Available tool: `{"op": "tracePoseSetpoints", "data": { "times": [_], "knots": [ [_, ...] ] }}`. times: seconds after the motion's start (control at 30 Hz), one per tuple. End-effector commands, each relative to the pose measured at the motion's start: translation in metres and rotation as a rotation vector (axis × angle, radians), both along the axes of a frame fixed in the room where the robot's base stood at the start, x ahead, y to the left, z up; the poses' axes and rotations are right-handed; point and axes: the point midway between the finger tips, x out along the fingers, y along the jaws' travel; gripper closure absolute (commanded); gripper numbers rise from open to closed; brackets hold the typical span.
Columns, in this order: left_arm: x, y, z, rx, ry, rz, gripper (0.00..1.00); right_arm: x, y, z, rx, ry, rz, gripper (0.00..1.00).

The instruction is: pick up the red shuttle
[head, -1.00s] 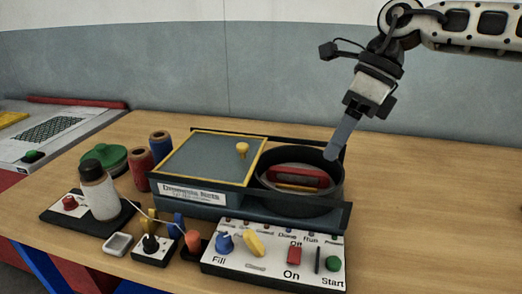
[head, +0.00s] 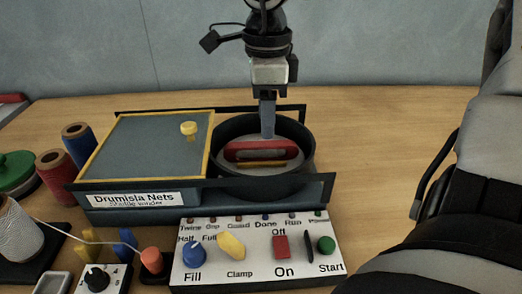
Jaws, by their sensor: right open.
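The red shuttle (head: 238,152) lies inside the round dark bowl (head: 309,160) of the winder, with a yellowish strip along its lower edge. My right gripper (head: 268,135) comes down from above into the bowl, its fingers pointing down at the shuttle's back side. The fingers are seen edge-on and overlap the shuttle's upper edge in the picture; whether they touch it I cannot tell. My right gripper is open with nothing held. My left gripper is not in view.
The winder's yellow-edged lid (head: 140,150) with a yellow knob (head: 189,128) is left of the bowl. A control panel (head: 255,262) stands in front. Red and blue spools (head: 78,142) stand left. A dark raised rail borders the bowl.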

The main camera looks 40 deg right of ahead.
Motion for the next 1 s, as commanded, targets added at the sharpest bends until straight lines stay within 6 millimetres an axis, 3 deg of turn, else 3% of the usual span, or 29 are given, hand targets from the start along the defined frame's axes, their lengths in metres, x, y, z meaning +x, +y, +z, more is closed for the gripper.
{"op": "tracePoseSetpoints", "data": {
  "times": [0.33, 0.63, 0.67, 0.8, 1.0],
  "knots": [
    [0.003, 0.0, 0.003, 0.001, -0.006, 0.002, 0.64, 0.002, 0.001, -0.045, 0.001, 0.004, -0.001, 0.56],
    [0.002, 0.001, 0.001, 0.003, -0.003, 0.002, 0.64, 0.002, 0.001, -0.052, 0.001, 0.001, 0.0, 0.56],
    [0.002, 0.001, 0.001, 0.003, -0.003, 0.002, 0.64, 0.002, 0.001, -0.052, 0.001, 0.001, 0.0, 0.59],
    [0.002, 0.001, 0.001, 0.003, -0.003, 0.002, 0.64, 0.003, 0.001, -0.052, 0.001, 0.001, 0.0, 0.98],
    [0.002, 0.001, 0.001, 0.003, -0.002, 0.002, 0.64, 0.003, 0.001, -0.052, 0.001, 0.0, 0.0, 1.0]
  ]
}}
